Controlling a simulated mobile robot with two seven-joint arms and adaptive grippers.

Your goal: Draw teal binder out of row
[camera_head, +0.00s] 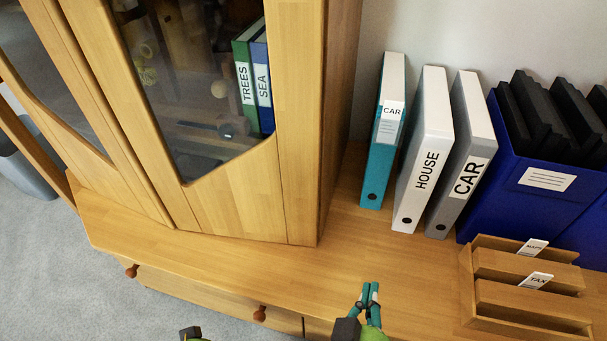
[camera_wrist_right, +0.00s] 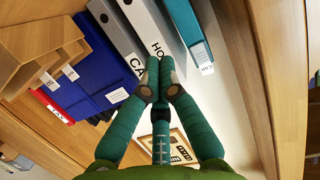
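The teal binder (camera_head: 376,172), labelled CAR, stands upright at the left end of a row on the wooden top. Beside it stand a white HOUSE binder (camera_head: 425,150) and a grey CAR binder (camera_head: 463,150). My right gripper (camera_head: 371,287) is in front of the row, apart from the binders. Its fingers are together and nothing shows between them. In the right wrist view the teal binder (camera_wrist_right: 184,20) is beyond the fingertips, up and to the right. Only a small part of my left arm's end shows at the bottom edge; its fingers are hidden.
A wooden cabinet with a glass door (camera_head: 240,205) stands left of the teal binder, with a narrow gap between. A blue box (camera_head: 510,190) holding black folders stands right of the row. A wooden letter rack (camera_head: 525,290) is at front right. The wooden top before the binders is clear.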

